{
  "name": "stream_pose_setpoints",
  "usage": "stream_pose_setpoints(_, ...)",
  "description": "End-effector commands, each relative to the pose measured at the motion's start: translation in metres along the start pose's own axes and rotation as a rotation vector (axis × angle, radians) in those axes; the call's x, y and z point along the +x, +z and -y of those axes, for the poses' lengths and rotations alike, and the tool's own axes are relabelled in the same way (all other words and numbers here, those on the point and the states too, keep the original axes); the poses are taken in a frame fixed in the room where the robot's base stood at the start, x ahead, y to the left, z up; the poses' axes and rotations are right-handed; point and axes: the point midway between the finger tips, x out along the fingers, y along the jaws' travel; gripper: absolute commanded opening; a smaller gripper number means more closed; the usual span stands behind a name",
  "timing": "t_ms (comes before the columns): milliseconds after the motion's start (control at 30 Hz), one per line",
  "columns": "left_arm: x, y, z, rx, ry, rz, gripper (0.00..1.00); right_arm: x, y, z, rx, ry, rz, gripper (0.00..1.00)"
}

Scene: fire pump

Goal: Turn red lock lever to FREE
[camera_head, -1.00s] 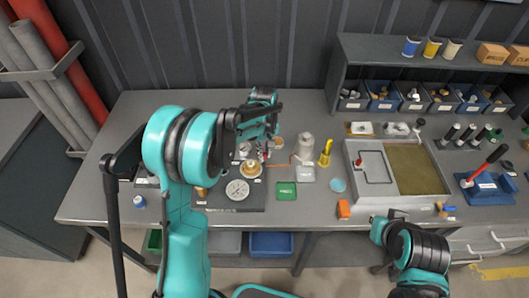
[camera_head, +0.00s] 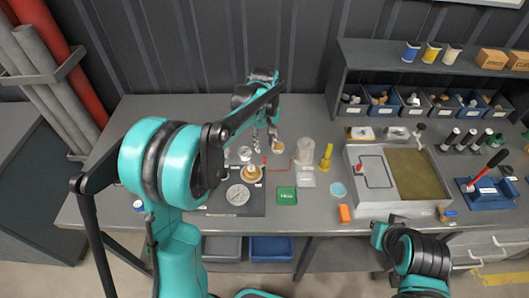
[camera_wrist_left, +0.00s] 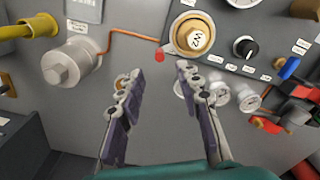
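A small red lever end (camera_wrist_left: 160,56) shows beside the brass knob (camera_wrist_left: 193,35) in the left wrist view. In the head view the red lever end (camera_head: 264,160) stands just behind the brass knob (camera_head: 251,173) on a dark panel. The labels are too small to read, so I cannot tell the lever's setting. My left gripper (camera_wrist_left: 160,88) is open and empty, its fingers apart, with the red lever end beyond the gap and touching neither finger. In the head view the left gripper (camera_head: 264,137) hangs behind the knob. My right gripper is not visible; only its arm shows at lower right.
A round gauge (camera_head: 238,194) and a green block (camera_head: 286,194) lie in front of the knob. A pale cylinder (camera_head: 305,151) with an orange line and a yellow fitting (camera_head: 326,157) stand right. A grey tray (camera_head: 352,178) is farther right. The front-left bench is mostly clear.

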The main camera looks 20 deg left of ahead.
Motion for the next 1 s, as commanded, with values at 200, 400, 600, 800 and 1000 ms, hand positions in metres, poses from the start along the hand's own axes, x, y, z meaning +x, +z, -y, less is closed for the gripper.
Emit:
stream_pose_setpoints(200, -0.034, 0.000, 0.000, 0.000, 0.000, 0.000, 0.35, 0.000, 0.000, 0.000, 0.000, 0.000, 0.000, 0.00)
stream_pose_setpoints(400, -0.043, 0.000, 0.000, 0.000, 0.000, 0.000, 0.35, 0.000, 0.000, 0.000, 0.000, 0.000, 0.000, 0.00)
stream_pose_setpoints(600, -0.043, 0.000, 0.000, 0.000, 0.000, 0.000, 0.35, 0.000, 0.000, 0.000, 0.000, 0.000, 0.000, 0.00)
stream_pose_setpoints(800, -0.043, 0.000, 0.000, 0.000, 0.000, 0.000, 0.35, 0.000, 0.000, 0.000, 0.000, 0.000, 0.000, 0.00)
stream_pose_setpoints(1000, -0.051, 0.012, 0.011, 0.048, 0.027, -0.030, 0.35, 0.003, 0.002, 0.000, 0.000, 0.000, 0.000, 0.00)
